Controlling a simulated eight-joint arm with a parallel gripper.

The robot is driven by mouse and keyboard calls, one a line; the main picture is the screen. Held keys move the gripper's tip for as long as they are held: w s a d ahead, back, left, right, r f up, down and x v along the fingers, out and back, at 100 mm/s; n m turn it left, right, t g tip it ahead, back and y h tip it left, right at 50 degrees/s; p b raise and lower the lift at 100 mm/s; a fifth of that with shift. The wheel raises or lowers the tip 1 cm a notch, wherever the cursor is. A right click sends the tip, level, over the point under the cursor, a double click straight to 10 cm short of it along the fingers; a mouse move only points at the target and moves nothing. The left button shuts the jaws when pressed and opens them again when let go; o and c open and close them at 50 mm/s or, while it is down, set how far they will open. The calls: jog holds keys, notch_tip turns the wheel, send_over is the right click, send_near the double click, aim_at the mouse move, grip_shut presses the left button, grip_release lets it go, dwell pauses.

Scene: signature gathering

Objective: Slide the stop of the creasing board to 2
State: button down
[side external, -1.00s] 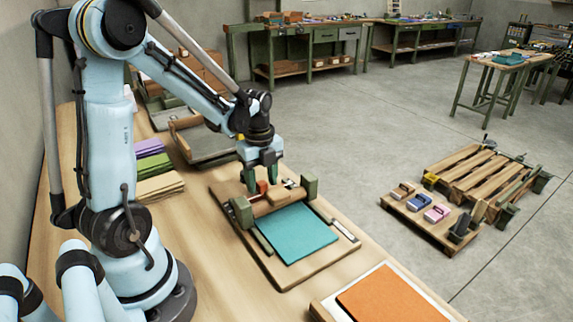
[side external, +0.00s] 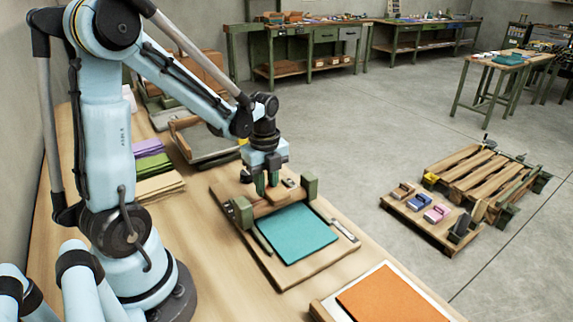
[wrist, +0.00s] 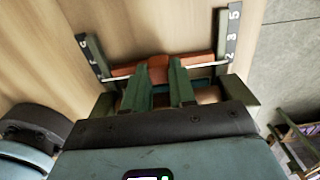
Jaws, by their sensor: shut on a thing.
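The creasing board (side external: 285,275) lies on the workbench with a teal sheet (side external: 298,232) on it. In the wrist view its reddish-brown stop (wrist: 203,60) spans two dark number scales; the right scale (wrist: 231,36) reads 5, 3, 2 downward. The stop's right end is near the 2; I cannot tell whether it is exactly aligned. My gripper (side external: 267,188) is over the far part of the board. In the wrist view its green fingers (wrist: 160,76) are shut on the stop's raised middle knob (wrist: 158,67). In the side view the fingers mostly hide the stop.
Green end blocks (side external: 309,187) stand on the board beside my gripper, with a wooden roller-like bar (side external: 278,207) between them. An orange sheet (side external: 392,300) lies at the front right. Stacked coloured sheets (side external: 152,165) and a tray (side external: 205,140) lie behind. The open floor is right.

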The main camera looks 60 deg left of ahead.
aim_at(267, 188)
jog(key=c, duration=0.9)
grip_release()
jog(key=shift+d, duration=0.25)
jog(key=shift+a+r, duration=0.1)
notch_tip(267, 188, up, 12)
jog(key=shift+f, duration=0.1)
jog(key=d+n+t, duration=0.2)
jog(key=d+n, duration=0.2)
jog(key=n, duration=0.2)
jog(key=s+d+f+n+t, duration=0.1)
jog(key=d+n+t, duration=0.1)
jog(key=d+n, duration=0.2)
jog(key=s+d+f+n+t, duration=0.1)
jog(key=d+n+t, duration=0.2)
jog(key=n, duration=0.5)
jog(key=shift+d+f, duration=0.15)
jog(key=shift+d, duration=0.55)
